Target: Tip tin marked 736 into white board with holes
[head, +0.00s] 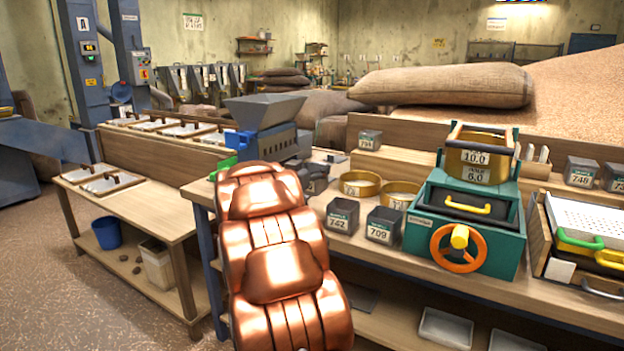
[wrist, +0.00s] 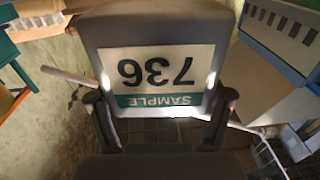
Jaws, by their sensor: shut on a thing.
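The grey tin marked 736 (wrist: 155,30) fills the upper middle of the wrist view, with its SAMPLE label upside down in that picture. My gripper (wrist: 160,108) is shut on it, with a dark finger at each side. Its contents are hidden. In the head view my copper-coloured arm covers the lower middle, and I cannot clearly make out the gripper or the held tin. The white board with holes (head: 588,214) lies in a wooden-sided tray at the right end of the bench, apart from my arm.
A teal box with an orange wheel (head: 458,246) and brass sieves on top stands left of the board. Tins 742 (head: 342,216) and 709 (head: 384,225) stand on the bench. Green and yellow handles (head: 580,242) lie at the board's front. A grey hopper (head: 264,111) stands behind my arm.

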